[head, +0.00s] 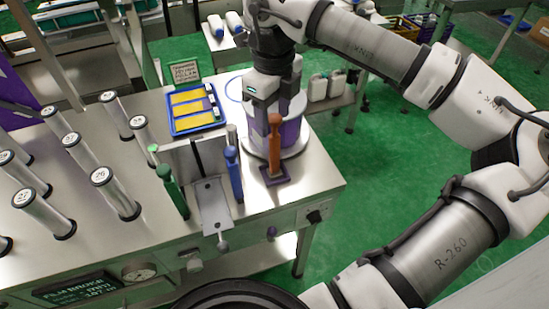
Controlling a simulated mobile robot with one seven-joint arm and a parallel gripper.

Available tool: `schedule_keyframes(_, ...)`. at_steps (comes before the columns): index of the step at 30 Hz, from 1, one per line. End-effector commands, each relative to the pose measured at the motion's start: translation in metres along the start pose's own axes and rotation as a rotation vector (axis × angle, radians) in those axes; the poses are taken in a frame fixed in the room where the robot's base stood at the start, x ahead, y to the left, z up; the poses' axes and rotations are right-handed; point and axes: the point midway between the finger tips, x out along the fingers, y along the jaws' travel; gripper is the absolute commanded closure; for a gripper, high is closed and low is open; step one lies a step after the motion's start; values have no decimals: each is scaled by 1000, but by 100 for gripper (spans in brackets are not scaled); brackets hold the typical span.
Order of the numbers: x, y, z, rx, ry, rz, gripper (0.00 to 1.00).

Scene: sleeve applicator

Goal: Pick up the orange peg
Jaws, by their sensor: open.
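The orange peg (274,140) stands upright on a small dark purple base (275,176) near the right end of the steel bench. My gripper (277,98) points down close above the peg in the picture, with its jaws open. The gap between the jaws is hard to make out, and I see nothing held. Whether the peg's top is between the fingers or in front of them I cannot tell. A blue peg (234,175) and a green peg (171,188) stand to the left of the orange one.
A purple and white cylinder (294,132) stands on a round plate right behind the orange peg. A metal bracket (212,202) is between the green and blue pegs. A blue tray (181,128) with yellow pads lies behind. Several numbered steel cylinders (117,193) fill the left bench (110,245).

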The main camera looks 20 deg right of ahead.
Motion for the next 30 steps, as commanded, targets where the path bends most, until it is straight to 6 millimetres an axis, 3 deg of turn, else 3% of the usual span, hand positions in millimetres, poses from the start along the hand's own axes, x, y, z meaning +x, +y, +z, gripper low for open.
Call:
schedule_keyframes(9,39,-3,-1,0,0,2,48)
schedule_keyframes(17,42,-3,-1,0,0,1,49)
schedule_keyframes(27,42,-3,-1,0,0,1,94)
schedule_keyframes(30,42,-3,-1,0,0,0,100)
